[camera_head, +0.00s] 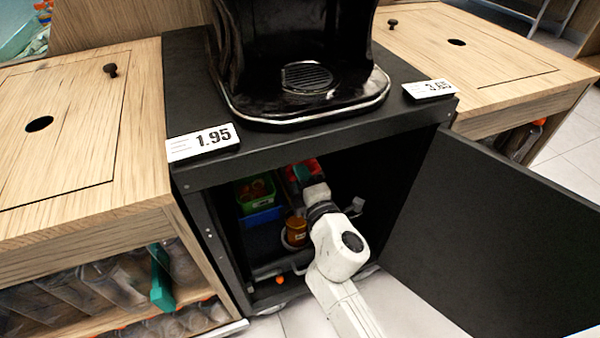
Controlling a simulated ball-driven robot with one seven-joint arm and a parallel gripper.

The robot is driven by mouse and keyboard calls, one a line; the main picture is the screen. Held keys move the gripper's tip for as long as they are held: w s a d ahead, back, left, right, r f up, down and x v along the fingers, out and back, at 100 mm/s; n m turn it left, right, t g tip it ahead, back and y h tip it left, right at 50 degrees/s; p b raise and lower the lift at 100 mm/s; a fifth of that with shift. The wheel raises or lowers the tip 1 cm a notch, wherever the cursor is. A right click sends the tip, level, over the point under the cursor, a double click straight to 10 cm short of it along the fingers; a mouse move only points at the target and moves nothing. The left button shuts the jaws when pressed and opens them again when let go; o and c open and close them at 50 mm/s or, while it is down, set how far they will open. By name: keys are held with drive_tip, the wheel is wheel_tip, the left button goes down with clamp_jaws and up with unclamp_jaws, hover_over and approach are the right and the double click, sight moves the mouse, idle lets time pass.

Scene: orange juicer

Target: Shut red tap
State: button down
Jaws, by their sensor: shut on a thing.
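My gripper (299,182) is inside the open black cabinet (185,200) under the juicer, at the end of my white arm. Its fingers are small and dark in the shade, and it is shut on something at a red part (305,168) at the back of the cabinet. This red part fits the red tap, but its shape and how far it is turned cannot be made out. My wrist hides part of this area.
A green bin (256,193) and a blue bin (262,217) stand left of my gripper. An amber container (296,230) is below it. The cabinet door (500,240) stands open at right. The black juicer (300,50) is above; wooden counters flank it.

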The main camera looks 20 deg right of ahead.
drive_tip(key=shift+f, duration=0.1)
drive_tip(key=c, duration=1.1)
unclamp_jaws()
drive_tip(key=s, duration=1.1)
